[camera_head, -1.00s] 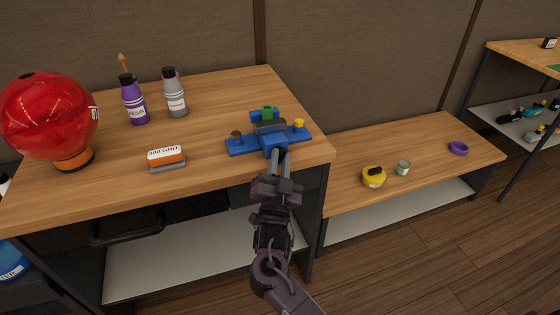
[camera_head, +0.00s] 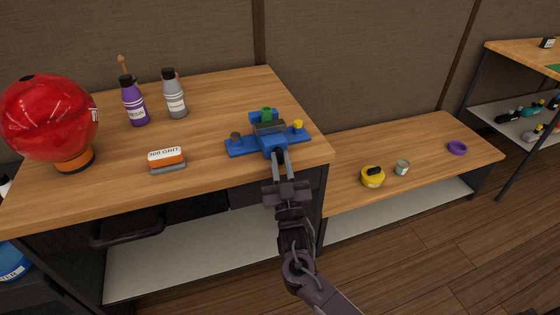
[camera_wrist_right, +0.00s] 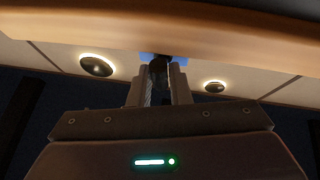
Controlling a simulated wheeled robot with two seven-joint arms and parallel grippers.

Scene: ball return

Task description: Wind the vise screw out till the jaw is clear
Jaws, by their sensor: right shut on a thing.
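My right gripper (camera_head: 280,157) reaches up to the vise's front from below and is shut on the screw end. In the right wrist view the fingers (camera_wrist_right: 160,85) close around a dark shaft, with a bit of blue vise (camera_wrist_right: 152,57) behind. The fingers hide most of the screw, and the jaw gap is hard to make out. My left gripper is not in view.
A red ball (camera_head: 48,115) on an orange stand, purple and grey bottles (camera_head: 175,98) and a sanding block (camera_head: 166,158) stand left on the bench. A lower bench (camera_head: 430,150) at right holds a yellow tape measure (camera_head: 372,177), a small tin and a purple ring.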

